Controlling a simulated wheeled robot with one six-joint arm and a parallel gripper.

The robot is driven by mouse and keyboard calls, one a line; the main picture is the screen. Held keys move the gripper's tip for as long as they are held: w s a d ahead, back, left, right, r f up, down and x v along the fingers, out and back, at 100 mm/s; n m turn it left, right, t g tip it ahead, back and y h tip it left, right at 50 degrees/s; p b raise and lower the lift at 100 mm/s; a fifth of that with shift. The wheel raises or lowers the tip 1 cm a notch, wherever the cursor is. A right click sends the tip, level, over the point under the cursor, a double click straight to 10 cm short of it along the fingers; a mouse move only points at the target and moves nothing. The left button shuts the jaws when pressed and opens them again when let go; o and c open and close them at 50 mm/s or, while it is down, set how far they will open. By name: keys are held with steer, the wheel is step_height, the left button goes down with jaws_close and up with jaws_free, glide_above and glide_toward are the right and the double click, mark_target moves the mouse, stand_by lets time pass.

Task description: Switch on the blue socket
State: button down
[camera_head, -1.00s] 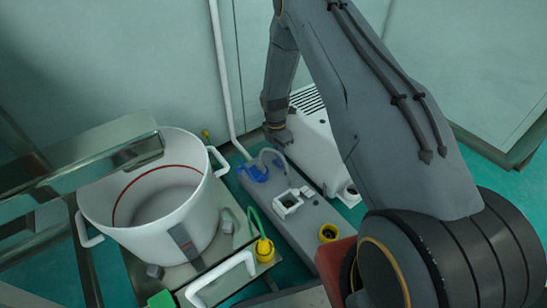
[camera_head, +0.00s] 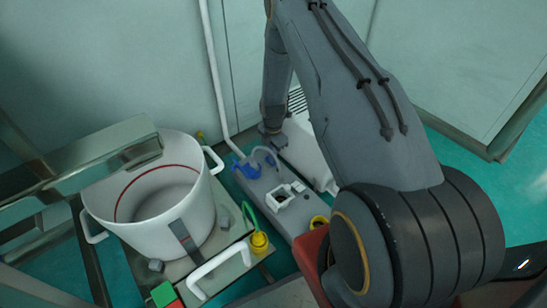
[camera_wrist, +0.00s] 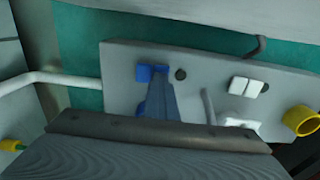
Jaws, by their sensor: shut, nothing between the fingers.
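The blue socket (camera_head: 248,168) sits at the far end of a long grey socket strip (camera_head: 305,212) on the floor. It also shows as a blue part in the wrist view (camera_wrist: 152,73), at the left of the strip. My gripper (camera_head: 271,141) is low beside it in the head view, slightly farther back and to the right. In the wrist view my gripper (camera_wrist: 158,84) is shut and empty, its narrow fingers pointing at the blue socket and covering its lower part. Whether they touch cannot be told. The switch state of the socket is not clear.
A white socket frame (camera_head: 285,195) and a yellow socket (camera_wrist: 302,121) sit farther along the strip. A large white pot (camera_head: 155,225) stands left, with a yellow plug (camera_head: 259,242) on a green cable nearby. A white pipe (camera_head: 212,75) runs down the wall.

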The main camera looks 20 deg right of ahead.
steer(key=shift+w+a+f, duration=0.2)
steer(key=shift+w+a, duration=0.1)
steer(key=shift+w, duration=0.45)
steer(key=shift+a+f, duration=0.15)
steer(key=shift+a, duration=0.05)
steer(key=shift+s+d+r+p, duration=0.1)
steer(key=shift+r+p, duration=0.2)
steer(key=shift+r, duration=0.1)
step_height(320, 180, up, 14)
steer(key=p, duration=0.5)
steer(key=shift+d+p, duration=0.2)
steer(key=shift+p, duration=0.2)
